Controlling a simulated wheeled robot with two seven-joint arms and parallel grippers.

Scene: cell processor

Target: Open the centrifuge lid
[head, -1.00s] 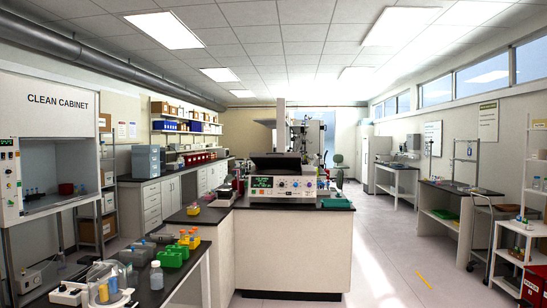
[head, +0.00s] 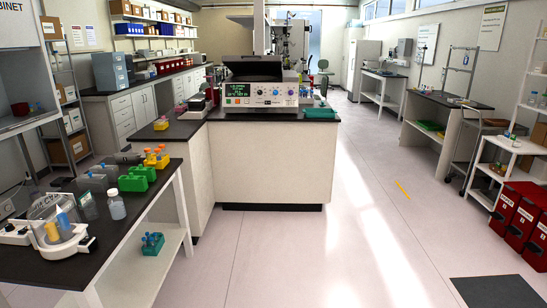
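A benchtop machine with a green display and coloured knobs (head: 262,95) stands on the island bench in the middle of the head view. A dark lid-like panel (head: 254,69) sits tilted on its top. A small white device with a clear domed cover (head: 56,222) stands on the near left bench, with yellow and blue tubes showing through the cover. The cover looks shut. Which of the two devices is the centrifuge I cannot tell for sure. Neither of my grippers is in view.
Green tube racks (head: 138,178) and a clear bottle (head: 116,206) stand near the domed device on the dark left bench. A teal tray (head: 320,112) lies right of the benchtop machine. Red bins (head: 520,215) stand at the right. The floor (head: 330,240) ahead is open.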

